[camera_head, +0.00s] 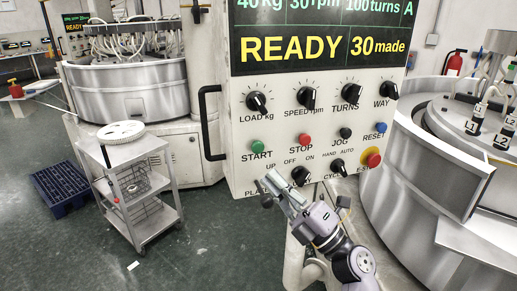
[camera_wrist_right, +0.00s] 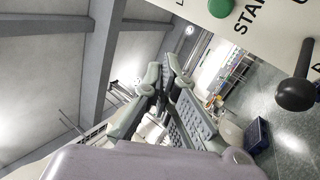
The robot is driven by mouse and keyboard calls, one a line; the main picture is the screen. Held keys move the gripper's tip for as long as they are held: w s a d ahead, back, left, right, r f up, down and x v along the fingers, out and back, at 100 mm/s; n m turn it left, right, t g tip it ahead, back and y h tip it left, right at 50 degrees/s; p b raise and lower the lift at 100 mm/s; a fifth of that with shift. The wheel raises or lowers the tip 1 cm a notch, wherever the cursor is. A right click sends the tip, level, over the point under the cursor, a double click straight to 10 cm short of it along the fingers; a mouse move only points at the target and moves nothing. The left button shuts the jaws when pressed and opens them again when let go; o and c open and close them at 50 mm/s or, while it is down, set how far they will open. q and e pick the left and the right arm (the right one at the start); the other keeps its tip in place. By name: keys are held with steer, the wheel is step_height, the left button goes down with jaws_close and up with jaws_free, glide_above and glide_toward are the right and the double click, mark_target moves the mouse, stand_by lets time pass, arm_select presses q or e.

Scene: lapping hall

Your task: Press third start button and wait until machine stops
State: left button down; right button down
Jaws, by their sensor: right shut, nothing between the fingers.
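The control panel (camera_head: 240,120) faces me, with a display (camera_head: 318,45) reading READY and 30 made. The green START button (camera_head: 257,146) is at the panel's lower left; it also shows at the top of the right wrist view (camera_wrist_right: 220,7). The red STOP button (camera_head: 305,140) is right of it. My right gripper (camera_head: 280,188) is shut and empty, below START at the panel's lower edge, apart from the button. In the right wrist view its fingertips (camera_wrist_right: 161,72) meet. My left gripper is not in view. The machine's round tub (camera_head: 440,160) stands at right.
Dark knobs (camera_head: 257,100) line the panel, with a blue RESET button (camera_head: 380,128) and a red emergency stop (camera_head: 372,158) at its right. A handle (camera_head: 208,122) juts from its left side. A cart (camera_head: 130,155) and blue pallet (camera_head: 62,188) stand left.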

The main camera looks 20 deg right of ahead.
mark_target(260, 157)
steer(key=shift+w, duration=0.15)
steer(key=w, duration=0.2)
steer(key=w+b, duration=0.1)
steer(key=w, duration=0.1)
steer(key=w+b, duration=0.1)
steer(key=w, duration=0.2)
steer(key=shift+w+a+f, duration=0.1)
steer(key=shift+a, duration=0.15)
steer(key=shift+w, duration=0.65)
steer(key=shift+w, duration=0.15)
stand_by(0.6)
steer(key=shift+w, duration=0.3)
steer(key=shift+w+b, duration=0.4)
steer(key=shift+b, duration=0.05)
stand_by(0.7)
stand_by(0.3)
steer(key=shift+s+p, duration=0.4)
steer(key=shift+s, duration=0.45)
